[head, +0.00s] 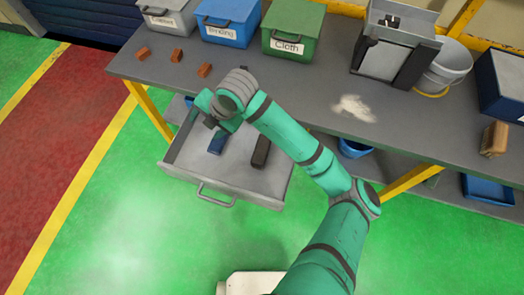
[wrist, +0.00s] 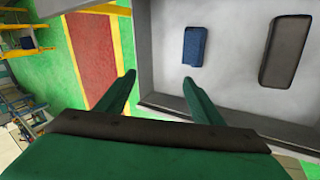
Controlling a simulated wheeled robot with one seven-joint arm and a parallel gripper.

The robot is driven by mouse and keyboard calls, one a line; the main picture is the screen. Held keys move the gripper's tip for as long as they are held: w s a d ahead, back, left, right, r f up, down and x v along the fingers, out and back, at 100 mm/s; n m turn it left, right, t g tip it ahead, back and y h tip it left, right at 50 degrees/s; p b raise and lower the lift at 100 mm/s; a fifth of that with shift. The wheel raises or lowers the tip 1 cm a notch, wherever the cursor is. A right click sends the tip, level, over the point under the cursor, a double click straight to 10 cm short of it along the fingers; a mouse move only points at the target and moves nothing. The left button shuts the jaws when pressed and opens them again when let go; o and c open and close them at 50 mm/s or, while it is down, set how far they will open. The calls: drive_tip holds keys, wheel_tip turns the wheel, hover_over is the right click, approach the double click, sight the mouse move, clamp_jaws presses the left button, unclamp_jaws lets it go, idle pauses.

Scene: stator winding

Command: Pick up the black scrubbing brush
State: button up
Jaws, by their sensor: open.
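A black brush (head: 261,152) lies in the right part of the open grey drawer (head: 240,184). In the wrist view the black brush (wrist: 284,50) is at the upper right, dark brown-black and oblong. My gripper (wrist: 158,80) is open and empty, with its two green fingers apart. In the head view my gripper (head: 211,121) is over the left part of the drawer, to the left of the black brush and apart from it. The brush's underside is hidden.
A blue block-shaped item (head: 217,143) lies left of the black brush. The workbench (head: 300,85) stands behind the drawer, with a green Cloth box (head: 291,25), a blue box (head: 226,22), small brown blocks (head: 176,55) and pale powder (head: 354,107). A brown block (head: 495,138) is far right.

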drive_tip(key=s+d+f+n+g+h, duration=0.25)
drive_tip(key=d+h, duration=0.25)
drive_tip(key=d, duration=1.1)
hover_over(261, 150)
drive_tip(key=shift+h, duration=0.3)
drive_tip(key=f, duration=0.5)
drive_tip(key=shift+s+f, duration=0.15)
drive_tip(key=shift+s, duration=0.2)
drive_tip(key=shift+w+f, duration=0.25)
drive_tip(key=shift+f, duration=1.05)
drive_tip(key=shift+w+f, duration=0.25)
drive_tip(key=shift+f, duration=1.45)
drive_tip(key=shift+s, duration=0.1)
drive_tip(key=c, duration=1.2)
